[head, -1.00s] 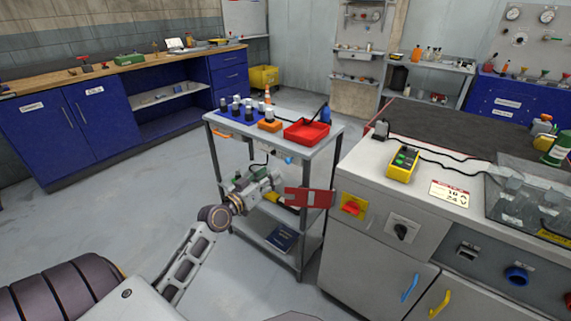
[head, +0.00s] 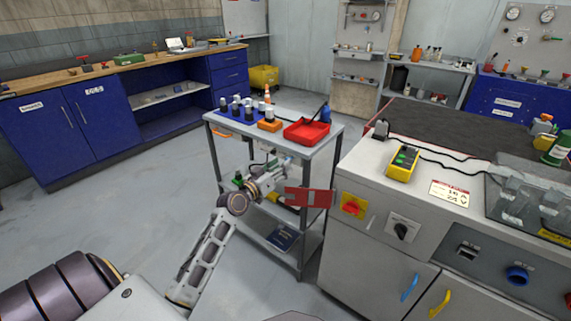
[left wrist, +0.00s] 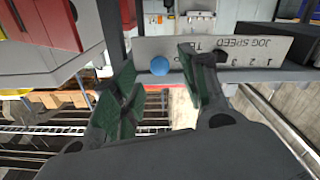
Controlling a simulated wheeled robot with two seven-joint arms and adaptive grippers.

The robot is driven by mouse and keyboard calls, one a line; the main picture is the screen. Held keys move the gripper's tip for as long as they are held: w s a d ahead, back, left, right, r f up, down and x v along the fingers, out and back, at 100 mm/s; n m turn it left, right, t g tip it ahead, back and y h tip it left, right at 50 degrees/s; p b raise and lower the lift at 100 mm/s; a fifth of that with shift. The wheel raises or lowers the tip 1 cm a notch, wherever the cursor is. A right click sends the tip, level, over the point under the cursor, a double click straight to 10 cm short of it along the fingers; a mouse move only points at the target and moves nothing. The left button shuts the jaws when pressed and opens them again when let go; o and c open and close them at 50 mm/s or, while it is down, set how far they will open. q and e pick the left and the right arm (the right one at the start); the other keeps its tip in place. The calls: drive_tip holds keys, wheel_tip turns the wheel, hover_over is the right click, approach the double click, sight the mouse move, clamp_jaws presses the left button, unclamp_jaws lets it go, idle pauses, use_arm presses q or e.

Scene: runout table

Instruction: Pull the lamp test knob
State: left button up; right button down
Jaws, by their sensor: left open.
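A round blue knob (left wrist: 159,66) shows in the left wrist view, in front of a light panel strip (left wrist: 262,47) lettered JOG SPEED. Another label beside it is partly hidden by a finger. My left gripper (left wrist: 158,72) is open with green pads, and the knob appears between its fingertips in the picture, with no visible contact. In the head view my left gripper (head: 287,170) is at the front side of the grey cart, below its top; the knob cannot be made out there. My right gripper is not in view.
The grey cart carries a red tray (head: 307,132) and an orange box (head: 269,125). A red plate (head: 309,197) stands close right of my gripper, beside the bench cabinet (head: 375,265) with a red switch (head: 352,207) and black dial (head: 402,231). Floor left is clear.

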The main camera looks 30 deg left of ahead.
use_arm(q)
drive_tip(key=shift+w+d, duration=0.15)
drive_tip(key=shift+w, duration=1.45)
